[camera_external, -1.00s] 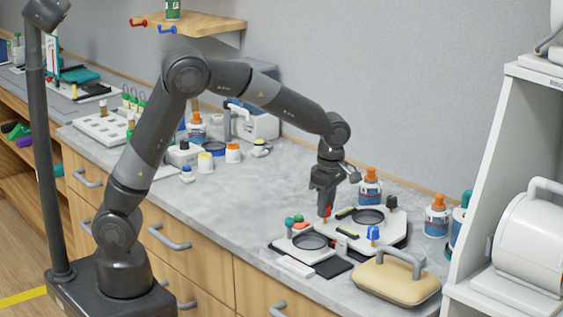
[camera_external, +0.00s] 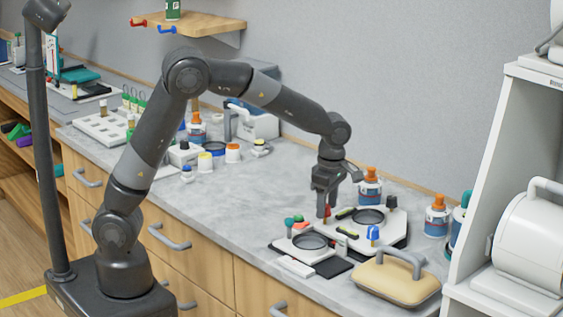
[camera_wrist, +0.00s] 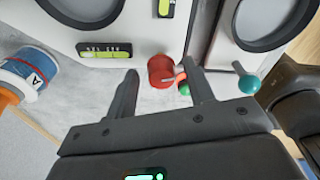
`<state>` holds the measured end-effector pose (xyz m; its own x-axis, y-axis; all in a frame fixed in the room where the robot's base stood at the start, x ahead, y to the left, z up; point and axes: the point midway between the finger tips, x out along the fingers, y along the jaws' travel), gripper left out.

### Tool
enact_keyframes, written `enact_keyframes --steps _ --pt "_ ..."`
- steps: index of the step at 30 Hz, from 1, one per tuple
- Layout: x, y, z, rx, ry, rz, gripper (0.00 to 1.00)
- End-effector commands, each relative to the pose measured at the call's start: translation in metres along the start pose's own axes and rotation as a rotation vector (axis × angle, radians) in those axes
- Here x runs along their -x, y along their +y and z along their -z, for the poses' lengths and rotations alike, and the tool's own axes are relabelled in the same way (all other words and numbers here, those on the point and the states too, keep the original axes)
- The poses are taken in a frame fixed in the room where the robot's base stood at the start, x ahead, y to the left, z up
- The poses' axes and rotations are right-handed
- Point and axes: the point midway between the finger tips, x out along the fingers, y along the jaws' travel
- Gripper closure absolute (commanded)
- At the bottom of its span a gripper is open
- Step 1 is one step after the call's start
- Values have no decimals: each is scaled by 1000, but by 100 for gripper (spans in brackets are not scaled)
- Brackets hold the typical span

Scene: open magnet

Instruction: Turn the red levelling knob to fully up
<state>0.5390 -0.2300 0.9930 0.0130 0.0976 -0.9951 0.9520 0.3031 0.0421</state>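The red knob (camera_external: 327,211) stands at the near left edge of a white panel (camera_external: 345,236) on the counter. In the wrist view the red knob (camera_wrist: 160,70) lies between the two fingertips, with grey counter visible between it and each finger. A thin light pointer or rod shows at its right side. My gripper (camera_external: 324,202) points down over the knob. In the wrist view my gripper (camera_wrist: 162,73) is open, its fingers on either side of the knob and apparently not touching it.
A teal ball-topped lever (camera_wrist: 249,84) and an orange and green one (camera_wrist: 183,85) are close to the right finger. A blue knob (camera_external: 373,233), a dark knob (camera_external: 391,202) and a tan handled case (camera_external: 398,283) are nearby. An orange-capped bottle (camera_external: 370,187) stands behind.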

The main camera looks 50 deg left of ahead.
Motion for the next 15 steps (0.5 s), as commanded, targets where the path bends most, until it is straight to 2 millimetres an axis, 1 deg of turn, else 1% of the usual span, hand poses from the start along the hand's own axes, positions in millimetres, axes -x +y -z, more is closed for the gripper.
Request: enact_keyframes --steps 5,8,11,15 --pt "0 0 1 1 2 1 52" --pt "5 0 1 1 2 1 52" --pt "18 0 1 0 0 -1 52" --pt "47 1 0 0 -1 -2 52"
